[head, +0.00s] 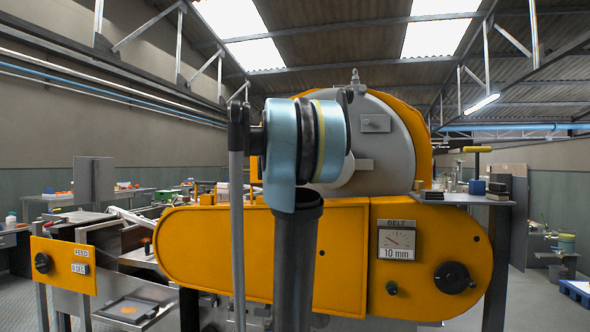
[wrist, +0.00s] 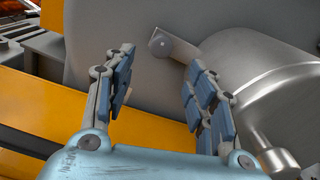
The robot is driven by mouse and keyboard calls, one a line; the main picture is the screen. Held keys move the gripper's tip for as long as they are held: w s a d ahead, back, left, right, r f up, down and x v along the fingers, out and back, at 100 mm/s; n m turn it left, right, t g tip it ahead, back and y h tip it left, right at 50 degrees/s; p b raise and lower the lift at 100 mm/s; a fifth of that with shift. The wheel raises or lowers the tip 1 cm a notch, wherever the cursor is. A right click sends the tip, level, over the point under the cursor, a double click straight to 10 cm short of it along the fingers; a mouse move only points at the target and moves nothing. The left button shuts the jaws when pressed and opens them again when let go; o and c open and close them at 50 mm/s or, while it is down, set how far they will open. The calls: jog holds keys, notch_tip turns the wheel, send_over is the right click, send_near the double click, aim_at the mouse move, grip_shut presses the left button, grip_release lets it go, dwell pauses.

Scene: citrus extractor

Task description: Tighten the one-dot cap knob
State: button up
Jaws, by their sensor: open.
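I cannot pick out a one-dot cap knob for sure in either view. In the wrist view my gripper (wrist: 158,75) is open and empty, its two blue-padded fingers apart. Beyond the fingertips is a grey metal face with a small bracket (wrist: 175,46) that has a round end. The bracket is apart from the fingers as far as I can tell. In the head view the grey round end cover (head: 385,150) of the yellow extractor stands behind my arm. My arm hides part of the cover, and my gripper is not visible there.
A yellow belt housing (head: 220,245) with a belt gauge (head: 397,240) and a black knob (head: 453,277) spans the front. A silver cylinder (wrist: 265,90) lies close to the right finger. A side shelf (head: 455,199) holds dark blocks. A feed panel (head: 64,265) stands at left.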

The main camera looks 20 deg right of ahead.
jog(key=x, duration=1.1)
jog(key=shift+w+d, duration=0.1)
jog(key=c, duration=1.1)
